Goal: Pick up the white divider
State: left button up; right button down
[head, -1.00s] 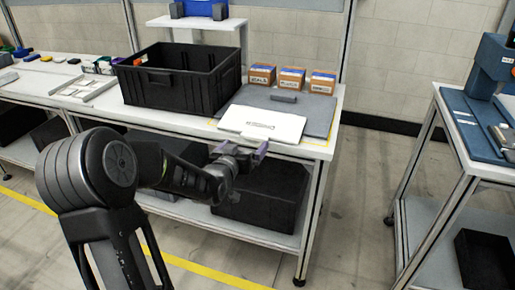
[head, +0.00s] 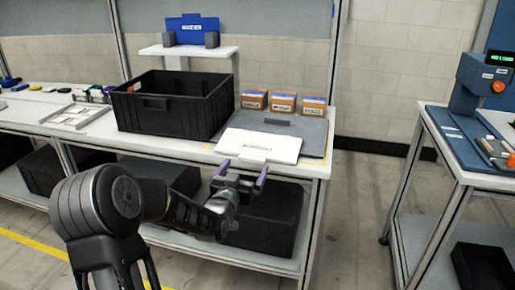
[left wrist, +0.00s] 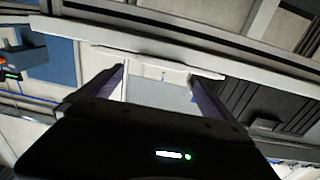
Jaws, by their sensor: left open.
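The white divider (head: 260,145) is a flat white panel with a small printed label. It lies on the grey mat (head: 309,133) near the front edge of the table. My left gripper (head: 243,172) is open just in front of the divider's near edge, with its purple fingers pointing toward it. In the left wrist view the fingers (left wrist: 157,74) stand apart, with a white edge, apparently the divider's (left wrist: 150,64), beyond their tips. Nothing is held between them, and I cannot tell whether they touch it. My right gripper is not in view.
A black crate (head: 213,106) stands left of the mat. Several small labelled boxes (head: 284,102) line the mat's back edge. A dark bar (head: 276,122) lies behind the divider. A black bin (head: 270,220) sits on the lower shelf. A second bench (head: 480,178) stands at right.

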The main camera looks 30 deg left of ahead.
aim_at(250, 160)
pick_arm(q)
jog(key=x, duration=0.5)
jog(key=shift+w+a+f+p, duration=0.1)
jog(key=shift+p, duration=0.25)
jog(key=shift+c, duration=0.2)
jog(key=c, duration=1.5)
jog(key=shift+o, duration=0.2)
